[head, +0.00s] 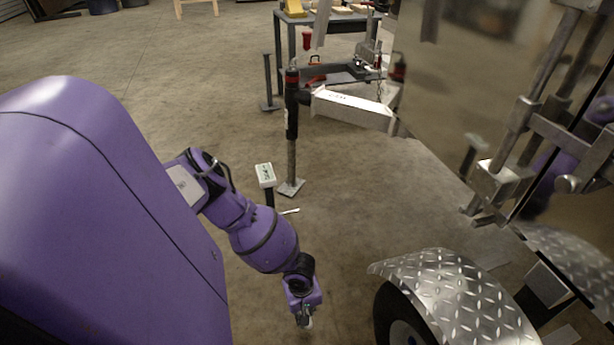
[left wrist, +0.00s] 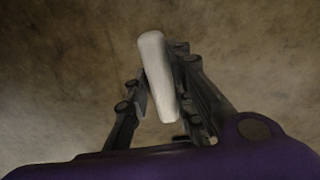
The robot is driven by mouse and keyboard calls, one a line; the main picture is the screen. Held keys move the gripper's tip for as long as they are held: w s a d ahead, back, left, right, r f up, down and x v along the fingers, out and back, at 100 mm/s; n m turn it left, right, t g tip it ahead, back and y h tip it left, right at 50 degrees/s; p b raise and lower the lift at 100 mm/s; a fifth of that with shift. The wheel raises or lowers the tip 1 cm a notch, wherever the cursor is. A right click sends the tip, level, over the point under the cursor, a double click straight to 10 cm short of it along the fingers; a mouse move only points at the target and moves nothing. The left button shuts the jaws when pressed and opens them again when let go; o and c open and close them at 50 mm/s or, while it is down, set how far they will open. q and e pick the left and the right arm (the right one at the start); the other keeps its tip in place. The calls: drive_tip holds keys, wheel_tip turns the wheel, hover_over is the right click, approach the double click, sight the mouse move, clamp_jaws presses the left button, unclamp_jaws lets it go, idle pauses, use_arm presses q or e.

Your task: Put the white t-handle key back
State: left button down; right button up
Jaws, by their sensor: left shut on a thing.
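My left gripper (head: 305,318) hangs low over the concrete floor, left of the trailer wheel. In the left wrist view its two fingers (left wrist: 162,108) are closed on a white, rounded bar (left wrist: 157,75), which looks like the handle of the white t-handle key. The bar stands out past the fingertips; the rest of it cannot be made out. In the head view only a small pale bit shows at the fingertips. My right gripper is not in view.
A white box with a green label (head: 265,175) tops a dark post beside the trailer's jack (head: 291,130). A small white piece (head: 290,211) shows near the post. The diamond-plate fender (head: 460,290) and tyre (head: 390,312) are at the right. A workbench (head: 330,22) stands behind.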

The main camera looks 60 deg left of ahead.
use_arm(q)
wheel_tip(320, 180, down, 4)
drive_tip(key=shift+w+a+r+b, duration=0.1)
drive_tip(key=shift+r+b, duration=0.05)
drive_tip(key=shift+b, duration=0.7)
drive_tip(key=shift+r, duration=0.1)
drive_tip(key=c, duration=1.6)
unclamp_jaws()
drive_tip(key=shift+o, duration=0.3)
